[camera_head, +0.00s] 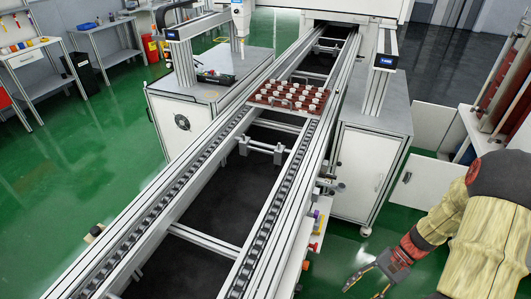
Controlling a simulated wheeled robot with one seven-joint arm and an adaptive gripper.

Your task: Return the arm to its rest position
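My arm (478,235) hangs down at the lower right, beside the conveyor. It is wrapped in a tan cover with dark red and black joints. My gripper (365,289) is low at the bottom edge, above the green floor and to the right of the conveyor. Its two fingers are spread apart, and I see nothing between them. It touches nothing that I can see.
The conveyor (207,236) runs from the lower left to the back, carrying a red-brown tray (266,99) with several white-topped pieces. A white cabinet (362,165) stands right of it. A red rack (500,95) is at far right. Green floor around my gripper is clear.

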